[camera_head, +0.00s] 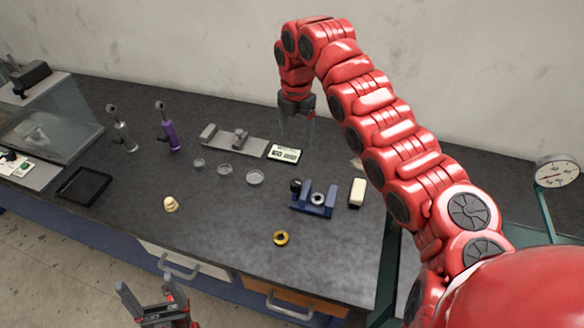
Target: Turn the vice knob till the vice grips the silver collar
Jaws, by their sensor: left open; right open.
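The blue vice (326,211) stands on the dark bench, right of the middle. Its black knob (296,186) is at the left end. The silver collar (318,198) sits at the vice's jaws; whether they touch it is too small to tell. My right gripper (297,138) is open, pointing down with empty fingers, behind and above the vice. My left gripper (146,284) is open and empty at the bottom of the view, in front of the bench edge and away from the vice.
A white block (357,193) stands right of the vice, a yellow ring (281,238) in front. A digital display (285,153), small dishes (255,178) and a grey slide rail (236,141) lie behind and left. The bench between the beige knob (171,205) and the yellow ring is clear.

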